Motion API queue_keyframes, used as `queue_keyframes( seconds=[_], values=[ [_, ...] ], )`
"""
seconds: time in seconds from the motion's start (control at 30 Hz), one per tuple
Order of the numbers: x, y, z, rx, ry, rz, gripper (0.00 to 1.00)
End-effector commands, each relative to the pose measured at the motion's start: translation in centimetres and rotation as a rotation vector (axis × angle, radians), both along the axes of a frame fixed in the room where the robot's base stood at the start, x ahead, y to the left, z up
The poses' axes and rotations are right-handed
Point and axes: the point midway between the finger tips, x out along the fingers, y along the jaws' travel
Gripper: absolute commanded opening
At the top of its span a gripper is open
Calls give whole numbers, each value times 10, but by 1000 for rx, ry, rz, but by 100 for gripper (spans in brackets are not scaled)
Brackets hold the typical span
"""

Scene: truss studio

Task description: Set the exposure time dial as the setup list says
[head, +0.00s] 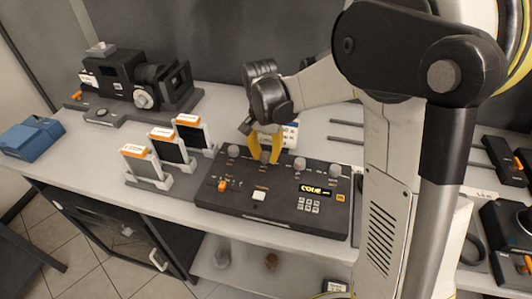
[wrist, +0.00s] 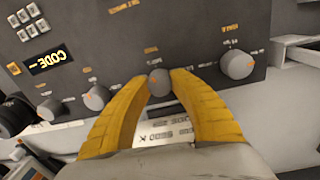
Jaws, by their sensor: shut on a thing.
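The dark control console (head: 279,215) lies on the white bench with a row of grey dials along its back edge. My gripper (head: 265,154) has its yellow fingers down on the second dial from the left. In the wrist view my gripper (wrist: 159,82) is shut on that grey dial (wrist: 158,80), one finger on each side. Its printed label is too small to read, so I cannot tell whether it is the exposure time dial. A white printed card (head: 291,135), perhaps the setup list, stands behind the console, partly hidden by my gripper; its text is unreadable.
Another dial (wrist: 237,65) sits close beside my gripper. The console's display (head: 314,190) shows "CODE" above a keypad. Plates in holders (head: 172,150) and a dark camera rig (head: 125,78) stand to the left. Dark devices (head: 510,225) stand at the right.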

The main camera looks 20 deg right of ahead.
Motion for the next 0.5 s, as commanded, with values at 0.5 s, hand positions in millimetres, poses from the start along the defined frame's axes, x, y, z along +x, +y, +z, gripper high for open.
queue_keyframes(
  seconds=[0.5],
  values=[
    [0,1,1,-1,-2,489,0]
  ],
)
